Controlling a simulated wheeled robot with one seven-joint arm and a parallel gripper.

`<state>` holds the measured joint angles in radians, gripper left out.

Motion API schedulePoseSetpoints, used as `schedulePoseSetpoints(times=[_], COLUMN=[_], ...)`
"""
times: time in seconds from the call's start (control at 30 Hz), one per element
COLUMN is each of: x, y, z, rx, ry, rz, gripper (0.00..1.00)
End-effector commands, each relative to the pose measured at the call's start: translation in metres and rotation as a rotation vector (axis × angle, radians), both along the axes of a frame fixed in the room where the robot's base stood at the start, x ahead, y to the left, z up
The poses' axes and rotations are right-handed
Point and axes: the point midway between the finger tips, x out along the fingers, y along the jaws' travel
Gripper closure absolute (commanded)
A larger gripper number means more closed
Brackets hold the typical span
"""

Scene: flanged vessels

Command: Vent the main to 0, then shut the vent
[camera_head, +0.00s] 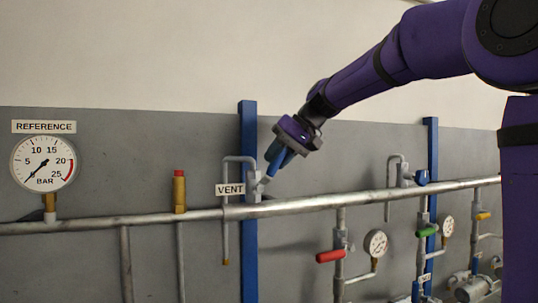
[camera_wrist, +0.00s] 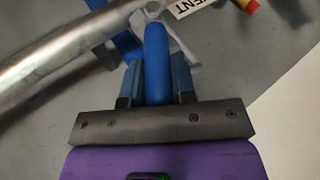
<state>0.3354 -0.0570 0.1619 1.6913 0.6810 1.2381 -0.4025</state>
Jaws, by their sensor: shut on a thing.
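The vent valve (camera_head: 255,187) stands on the main pipe (camera_head: 300,205), beside the white VENT label (camera_head: 230,190). My gripper (camera_head: 281,157) is shut on its blue vent handle (camera_head: 273,156), which slants up and to the right from the valve in the head view. In the wrist view the blue handle (camera_wrist: 156,50) lies between my two fingers (camera_wrist: 156,85). The REFERENCE gauge (camera_head: 43,162) stands on the main at the left. Its needle points down-left, at or near 0 bar. The handle's lower end is partly hidden in the head view.
A yellow fitting with a red top (camera_head: 179,190) stands on the main left of the vent. A blue post (camera_head: 249,130) rises behind the valve. Right of it are a red handle (camera_head: 331,256), a green handle (camera_head: 427,232) and small gauges (camera_head: 376,243).

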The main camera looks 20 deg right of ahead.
Motion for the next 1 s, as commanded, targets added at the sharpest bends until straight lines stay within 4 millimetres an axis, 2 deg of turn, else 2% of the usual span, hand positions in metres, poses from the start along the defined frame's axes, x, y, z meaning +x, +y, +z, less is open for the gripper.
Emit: schedulePoseSetpoints(times=[0.5, 1.0], x=[0.0, 0.0], y=[-0.033, -0.045], z=[-0.031, -0.065], rx=[0.494, 0.904], ry=[0.002, 0.003], rz=[-0.005, -0.004], gripper=[1.0, 1.0])
